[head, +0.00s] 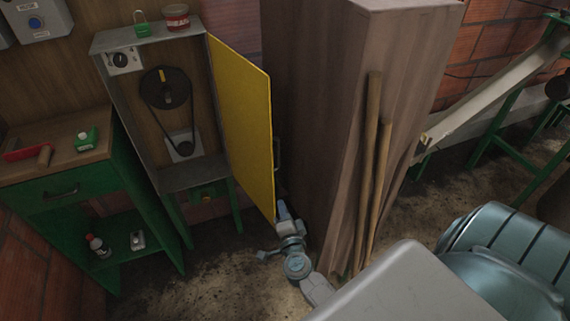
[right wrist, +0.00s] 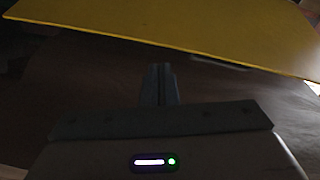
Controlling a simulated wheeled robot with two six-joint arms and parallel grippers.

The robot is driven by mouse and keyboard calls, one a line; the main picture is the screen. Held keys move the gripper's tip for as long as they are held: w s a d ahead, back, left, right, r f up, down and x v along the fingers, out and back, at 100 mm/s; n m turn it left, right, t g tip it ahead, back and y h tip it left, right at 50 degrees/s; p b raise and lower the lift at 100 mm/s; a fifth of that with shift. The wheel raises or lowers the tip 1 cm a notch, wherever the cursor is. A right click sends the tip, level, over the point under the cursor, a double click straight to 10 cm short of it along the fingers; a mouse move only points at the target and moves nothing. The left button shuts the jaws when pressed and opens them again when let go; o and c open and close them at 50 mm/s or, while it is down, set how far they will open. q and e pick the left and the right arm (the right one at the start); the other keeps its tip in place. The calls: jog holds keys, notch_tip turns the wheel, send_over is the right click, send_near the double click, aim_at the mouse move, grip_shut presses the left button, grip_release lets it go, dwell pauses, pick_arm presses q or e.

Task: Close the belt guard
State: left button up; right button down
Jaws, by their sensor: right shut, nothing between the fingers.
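The belt guard (head: 240,120) is a yellow hinged door. It stands open, swung out from the right edge of a grey cabinet (head: 150,47). Inside the cabinet a black belt (head: 180,125) runs between an upper and a lower pulley. A dark handle (head: 277,154) sits at the guard's free edge. My right gripper (head: 282,207) is just right of the guard's lower free corner, below the handle, shut and empty. In the right wrist view the closed fingers (right wrist: 158,75) point toward the guard (right wrist: 180,28), which crosses the top. Contact cannot be told. My left gripper is out of view.
A brown wooden partition (head: 350,60) with two poles (head: 370,170) leaning on it stands right of my right gripper. A green workbench (head: 60,190) is at the left. A padlock (head: 140,25) and a red tin (head: 176,17) sit on the cabinet top.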

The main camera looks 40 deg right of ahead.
notch_tip(320, 180, up, 7)
jog(key=d+m+h, duration=0.2)
jog(key=m, duration=0.3)
jog(key=p+x, duration=0.1)
jog(key=x, duration=0.8)
jog(key=shift+w+d+f+g, duration=0.2)
jog(key=shift+w+d+g, duration=0.05)
jog(key=shift+d+g, duration=0.1)
jog(key=shift+a+p, duration=0.1)
jog(key=shift+p, duration=0.2)
